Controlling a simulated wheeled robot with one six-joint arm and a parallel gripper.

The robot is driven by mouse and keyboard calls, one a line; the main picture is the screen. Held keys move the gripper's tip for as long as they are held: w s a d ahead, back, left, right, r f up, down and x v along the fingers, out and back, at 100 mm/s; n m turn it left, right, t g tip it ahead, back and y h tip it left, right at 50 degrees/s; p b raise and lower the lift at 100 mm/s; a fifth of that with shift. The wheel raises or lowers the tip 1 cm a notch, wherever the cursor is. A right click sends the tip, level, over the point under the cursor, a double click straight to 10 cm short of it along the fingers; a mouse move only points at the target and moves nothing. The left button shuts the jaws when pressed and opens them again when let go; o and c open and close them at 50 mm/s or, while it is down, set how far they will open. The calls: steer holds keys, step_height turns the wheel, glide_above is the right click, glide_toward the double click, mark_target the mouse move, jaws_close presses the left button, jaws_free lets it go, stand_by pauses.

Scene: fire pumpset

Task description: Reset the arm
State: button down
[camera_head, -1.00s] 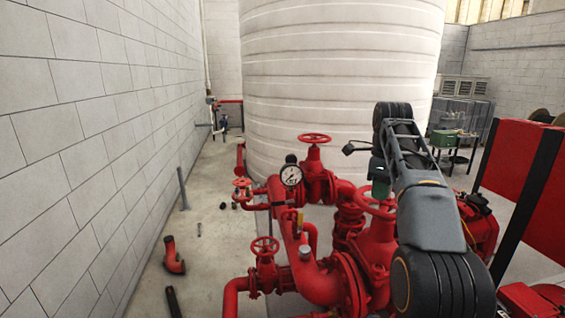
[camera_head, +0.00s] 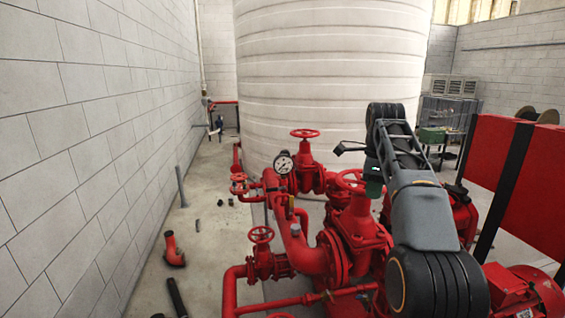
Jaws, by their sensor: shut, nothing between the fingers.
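My arm (camera_head: 418,212) rises from the lower right and is folded, its upper link leaning up and slightly left to a dark joint at the top. My gripper (camera_head: 343,149) is small and dark at the left end of the wrist, pointing left. It looks shut, with nothing seen in it. It appears in front of the white tank, above and right of the pressure gauge (camera_head: 284,163) in the picture. The arm hides part of the red pump piping (camera_head: 310,259) behind it.
Red valves with handwheels (camera_head: 305,133) fill the centre. A white ribbed tank (camera_head: 330,70) stands behind. A red panel (camera_head: 525,180) and red motor (camera_head: 527,293) are at right. A block wall (camera_head: 90,130) bounds the left; loose pipe pieces (camera_head: 173,252) lie on the floor.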

step_height(320, 180, down, 10)
steer(key=a+n+t, duration=0.1)
steer(key=a+n, duration=0.1)
steer(key=n, duration=1)
steer(key=s+a+f+n+t+b, duration=0.1)
steer(key=s+f+n, duration=0.4)
steer(key=s, duration=0.7)
steer(key=s+a+f+n+t+b, duration=0.2)
steer(key=s+a+f+n, duration=0.2)
steer(key=s, duration=0.8)
step_height(320, 180, down, 3)
steer(key=shift+a+r+n+b, duration=0.2)
steer(key=shift+n+b, duration=0.1)
steer(key=shift+n, duration=0.8)
steer(key=shift+d, duration=0.3)
